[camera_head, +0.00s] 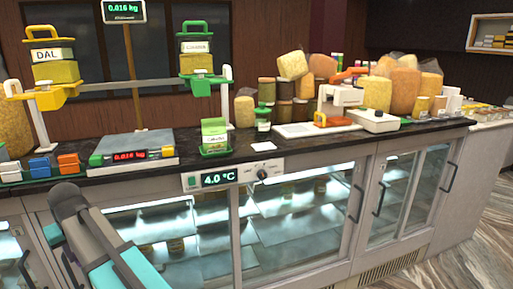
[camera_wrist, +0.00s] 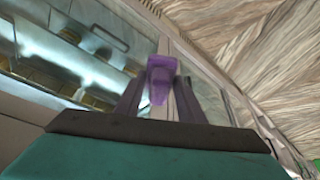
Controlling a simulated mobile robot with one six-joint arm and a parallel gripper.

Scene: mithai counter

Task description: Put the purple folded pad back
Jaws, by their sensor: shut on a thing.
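The purple folded pad (camera_wrist: 161,76) shows in the wrist view between the two dark fingers of my gripper (camera_wrist: 159,92). My gripper is shut on it, and the pad juts out past the fingertips. Behind the pad are the glass front of the counter and the wooden floor, with no surface seen touching it. In the head view my arm is at the lower left, in front of the counter; I cannot make out the fingers or the pad there.
The dark countertop (camera_head: 232,160) holds a scale (camera_head: 131,148), a green-based box (camera_head: 215,136), a white card (camera_head: 263,146), a white machine (camera_head: 341,101) and several jars and bags. Glass doors with handles (camera_head: 355,204) front the counter. Bare wood-patterned floor (camera_head: 478,227) lies right.

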